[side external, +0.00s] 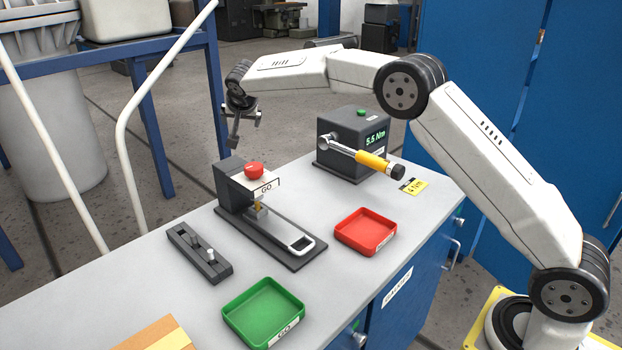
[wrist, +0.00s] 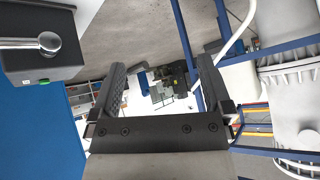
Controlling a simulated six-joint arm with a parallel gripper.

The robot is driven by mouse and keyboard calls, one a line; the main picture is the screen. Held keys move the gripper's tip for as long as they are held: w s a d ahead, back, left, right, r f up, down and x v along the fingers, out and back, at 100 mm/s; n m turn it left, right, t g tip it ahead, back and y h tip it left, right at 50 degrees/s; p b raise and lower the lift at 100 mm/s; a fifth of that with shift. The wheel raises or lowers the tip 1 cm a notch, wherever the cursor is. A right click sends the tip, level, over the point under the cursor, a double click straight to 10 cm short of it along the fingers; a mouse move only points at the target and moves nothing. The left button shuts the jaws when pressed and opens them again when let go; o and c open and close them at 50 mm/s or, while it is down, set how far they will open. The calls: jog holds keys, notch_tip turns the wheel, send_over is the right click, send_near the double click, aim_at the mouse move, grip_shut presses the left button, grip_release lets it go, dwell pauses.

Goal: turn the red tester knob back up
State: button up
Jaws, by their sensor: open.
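My gripper (side external: 243,132) is above and behind the tester, clear of the knob and touching nothing. In the wrist view my gripper (wrist: 160,75) has its two fingers spread with nothing between them. The knob does not show in the wrist view.
A dark torque box (side external: 348,140) reading 5.5 Nm stands to the right, with a yellow-handled tool (side external: 372,160) sticking out. White rails (side external: 125,130) rise at left.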

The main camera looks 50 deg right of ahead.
aim_at(253, 166)
jog(key=s+a+f+g, duration=0.3)
jog(key=s+a+g, duration=0.1)
jog(key=s, duration=0.4)
jog(key=shift+m+y, duration=0.3)
jog(key=shift+d+x, duration=0.2)
jog(key=shift+x, duration=3.6)
jog(key=shift+w+r, duration=0.15)
jog(key=c, duration=1.2)
